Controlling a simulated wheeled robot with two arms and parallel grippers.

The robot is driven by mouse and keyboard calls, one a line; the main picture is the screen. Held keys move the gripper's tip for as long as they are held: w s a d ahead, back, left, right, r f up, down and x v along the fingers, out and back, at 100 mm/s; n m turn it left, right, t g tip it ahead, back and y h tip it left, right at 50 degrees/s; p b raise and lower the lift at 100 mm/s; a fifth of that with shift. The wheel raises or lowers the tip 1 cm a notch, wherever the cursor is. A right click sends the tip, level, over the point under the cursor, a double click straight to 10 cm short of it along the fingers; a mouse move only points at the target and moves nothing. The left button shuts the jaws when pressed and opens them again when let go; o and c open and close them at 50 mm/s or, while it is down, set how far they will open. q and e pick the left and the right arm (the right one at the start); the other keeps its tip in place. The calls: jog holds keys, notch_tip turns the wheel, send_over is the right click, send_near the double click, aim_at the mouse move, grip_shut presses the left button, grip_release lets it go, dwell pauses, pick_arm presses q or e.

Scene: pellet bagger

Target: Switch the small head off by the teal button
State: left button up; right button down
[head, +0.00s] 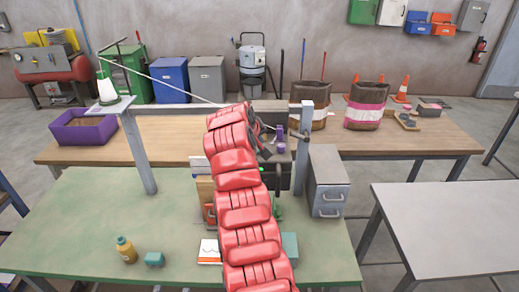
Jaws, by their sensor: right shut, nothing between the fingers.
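My right arm, in red covers, reaches from the bottom middle up to the bagging machine. My right gripper (267,128) is small and dark in this view, at the arm's far end beside the machine's upper part. It is shut and holds nothing. The dark machine body (284,172) stands behind the arm, with small purple parts (281,146) near its top. A tiny green spot (263,170) shows at the arm's edge. I cannot make out the teal button or tell whether the gripper touches anything. The arm hides much of the machine. My left gripper is not in view.
A grey frame (138,150) spans the green table (100,215). A grey drawer cabinet (328,180) stands right of the machine. A purple bin (85,129) and sacks (366,105) stand behind. The grey table (450,225) is clear.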

jog(key=shift+f, duration=0.1)
dwell(0.4)
jog(key=shift+f+b, duration=0.35)
jog(key=shift+b, duration=0.1)
jog(key=shift+f+b, duration=0.45)
jog(key=shift+f, duration=0.05)
dwell(0.6)
jog(key=shift+r+p, duration=0.45)
jog(key=shift+r, duration=0.5)
notch_tip(320, 180, up, 6)
jog(key=p, duration=0.3)
